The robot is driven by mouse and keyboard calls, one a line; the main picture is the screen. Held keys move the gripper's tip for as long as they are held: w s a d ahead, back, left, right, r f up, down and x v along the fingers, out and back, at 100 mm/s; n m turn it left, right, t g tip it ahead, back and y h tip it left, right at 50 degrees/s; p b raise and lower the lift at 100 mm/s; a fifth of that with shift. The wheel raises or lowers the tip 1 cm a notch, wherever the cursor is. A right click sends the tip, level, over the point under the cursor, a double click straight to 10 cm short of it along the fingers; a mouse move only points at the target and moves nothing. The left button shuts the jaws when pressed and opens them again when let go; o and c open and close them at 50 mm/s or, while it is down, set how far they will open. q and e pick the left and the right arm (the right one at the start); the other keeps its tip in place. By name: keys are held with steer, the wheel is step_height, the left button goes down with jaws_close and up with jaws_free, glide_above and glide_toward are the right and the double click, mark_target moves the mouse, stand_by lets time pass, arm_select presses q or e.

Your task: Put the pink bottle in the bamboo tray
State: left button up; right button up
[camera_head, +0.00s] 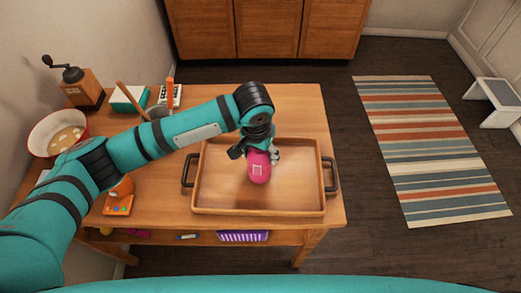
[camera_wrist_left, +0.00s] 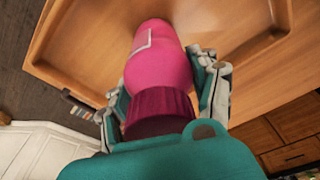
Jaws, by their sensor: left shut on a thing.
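The pink bottle (camera_head: 259,168) has a darker cap and a pale square label. My left gripper (camera_head: 259,152) is shut on it near the cap end. In the left wrist view the bottle (camera_wrist_left: 158,68) sits between both fingers of the gripper (camera_wrist_left: 165,90), its body pointing away from the palm. The bamboo tray (camera_head: 215,203), with dark side handles, lies on the wooden table. The bottle is over the tray's inside; I cannot tell whether it touches the tray floor. My right gripper is not in view.
A coffee grinder (camera_head: 82,87), a white bowl with a red rim (camera_head: 46,143), a teal box (camera_head: 128,99) and an orange scale (camera_head: 118,206) stand left of the tray. The rest of the tray floor looks empty. A purple basket (camera_head: 243,237) is on the lower shelf.

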arm_select(q)
steer(key=o, duration=0.7)
steer(key=shift+f, duration=0.1)
steer(key=o, duration=0.5)
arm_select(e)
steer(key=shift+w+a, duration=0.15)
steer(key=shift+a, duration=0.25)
arm_select(q)
steer(key=r, duration=0.4)
steer(key=s+r+b, duration=0.1)
steer(key=r, duration=0.7)
steer(key=shift+s+a+r, duration=0.1)
steer(key=shift+s+a, duration=0.25)
steer(key=shift+a, duration=0.05)
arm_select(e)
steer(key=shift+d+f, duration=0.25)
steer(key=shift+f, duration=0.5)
